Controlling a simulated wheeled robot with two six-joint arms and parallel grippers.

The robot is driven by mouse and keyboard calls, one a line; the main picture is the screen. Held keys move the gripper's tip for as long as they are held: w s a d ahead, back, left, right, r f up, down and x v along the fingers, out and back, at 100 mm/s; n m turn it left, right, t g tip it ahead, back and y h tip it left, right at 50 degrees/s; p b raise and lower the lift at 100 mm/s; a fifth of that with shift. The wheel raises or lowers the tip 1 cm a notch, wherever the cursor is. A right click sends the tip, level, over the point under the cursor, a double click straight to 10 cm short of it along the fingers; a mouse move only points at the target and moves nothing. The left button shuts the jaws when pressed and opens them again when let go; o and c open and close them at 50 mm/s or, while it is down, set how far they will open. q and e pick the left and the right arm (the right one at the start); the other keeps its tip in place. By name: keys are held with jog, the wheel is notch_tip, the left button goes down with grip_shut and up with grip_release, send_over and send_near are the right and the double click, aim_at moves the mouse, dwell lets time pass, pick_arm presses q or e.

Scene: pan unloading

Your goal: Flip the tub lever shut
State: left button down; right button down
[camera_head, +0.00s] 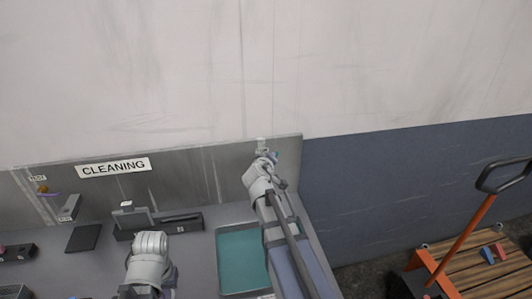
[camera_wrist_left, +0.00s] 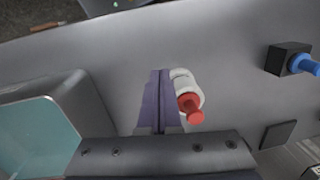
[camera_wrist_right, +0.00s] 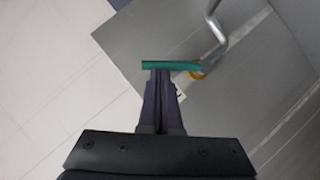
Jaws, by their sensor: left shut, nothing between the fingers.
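My left gripper (camera_wrist_left: 160,75) is shut and empty in the left wrist view. Its fingertips are beside a white, pipe-like fitting (camera_wrist_left: 181,80) with a red end (camera_wrist_left: 190,108); I cannot tell whether they touch. The teal-floored tub (camera_head: 242,255) lies between my arms in the head view and shows at left in the left wrist view (camera_wrist_left: 35,135). My right gripper (camera_wrist_right: 159,73) looks shut, its tips at a teal bar (camera_wrist_right: 185,65) beside a bent metal pipe (camera_wrist_right: 216,28) with an orange ring. I cannot tell whether it touches the bar. I cannot tell which part is the tub lever.
A black block (camera_wrist_left: 282,62) with a blue knob (camera_wrist_left: 309,66) stands right of the fitting. A grey back panel (camera_head: 200,170) with a CLEANING sign (camera_head: 113,167) runs along the counter. A wooden cart (camera_head: 490,270) with an orange-stemmed handle stands at right.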

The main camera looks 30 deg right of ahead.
pick_arm(q)
jog(key=shift+s+d, duration=0.1)
jog(key=shift+d, duration=0.25)
pick_arm(e)
jog(key=shift+s+d+f+m+y, duration=0.25)
jog(key=shift+d+f+m+y, duration=0.6)
jog(key=shift+d+m+y, duration=0.2)
jog(key=shift+s+d+f+m+y, duration=0.25)
jog(key=shift+d+f+m+y, duration=0.6)
jog(key=shift+d+m+y, duration=0.15)
pick_arm(q)
jog(key=shift+d+f+b, duration=0.1)
jog(key=shift+b, duration=0.25)
pick_arm(e)
jog(key=shift+f, duration=0.15)
